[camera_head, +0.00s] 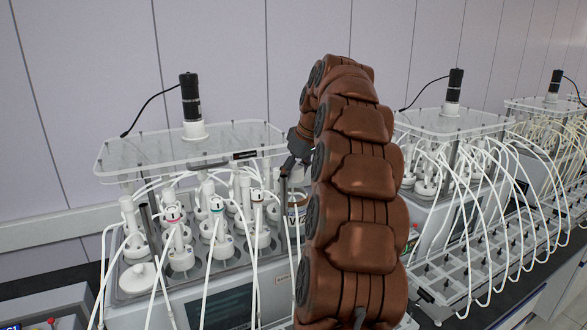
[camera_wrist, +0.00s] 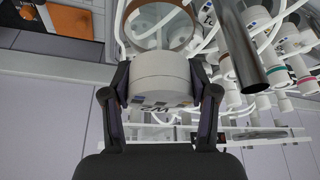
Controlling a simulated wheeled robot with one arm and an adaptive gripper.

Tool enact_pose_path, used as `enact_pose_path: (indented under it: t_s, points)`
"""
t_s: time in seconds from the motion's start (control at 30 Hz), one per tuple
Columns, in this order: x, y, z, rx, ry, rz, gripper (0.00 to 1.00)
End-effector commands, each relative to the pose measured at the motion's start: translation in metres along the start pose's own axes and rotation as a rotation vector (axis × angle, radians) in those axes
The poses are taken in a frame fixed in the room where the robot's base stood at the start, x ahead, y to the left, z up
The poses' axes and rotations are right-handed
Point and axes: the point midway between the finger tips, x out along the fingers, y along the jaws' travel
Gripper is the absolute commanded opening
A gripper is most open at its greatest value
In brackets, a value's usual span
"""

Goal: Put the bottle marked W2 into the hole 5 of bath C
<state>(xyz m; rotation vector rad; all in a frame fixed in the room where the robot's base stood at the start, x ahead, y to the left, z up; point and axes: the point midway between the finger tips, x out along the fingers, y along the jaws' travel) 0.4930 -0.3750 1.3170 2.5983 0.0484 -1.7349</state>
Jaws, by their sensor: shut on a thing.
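My gripper (camera_wrist: 161,88) is shut on the white cap of a bottle marked W2 (camera_wrist: 160,72), one finger on each side. The mark reads upside down in the wrist view. The bottle has a clear body with a brownish tint. In the head view the bottle (camera_head: 297,212) hangs at the right edge of the nearest bath (camera_head: 200,276), partly hidden behind my arm. My gripper (camera_head: 293,170) is only partly seen there. The bath holds several white-capped bottles with tubes. I cannot read bath letters or hole numbers.
A clear lid plate (camera_head: 180,150) with a black motor (camera_head: 190,97) stands above the nearest bath. White tubes arch around its front. A second bath unit (camera_head: 450,125) stands to the right, with a tube rack (camera_head: 470,265) before it. A metal cylinder (camera_wrist: 242,45) is close beside the bottle.

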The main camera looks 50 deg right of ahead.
Motion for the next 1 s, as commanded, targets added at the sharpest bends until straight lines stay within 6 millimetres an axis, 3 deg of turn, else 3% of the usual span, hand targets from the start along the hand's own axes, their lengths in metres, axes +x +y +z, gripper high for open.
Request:
enact_pose_path:
  t_s: [1.0]
  points:
    - [0.048,0.000,0.020,0.000,0.003,0.002,0.00]
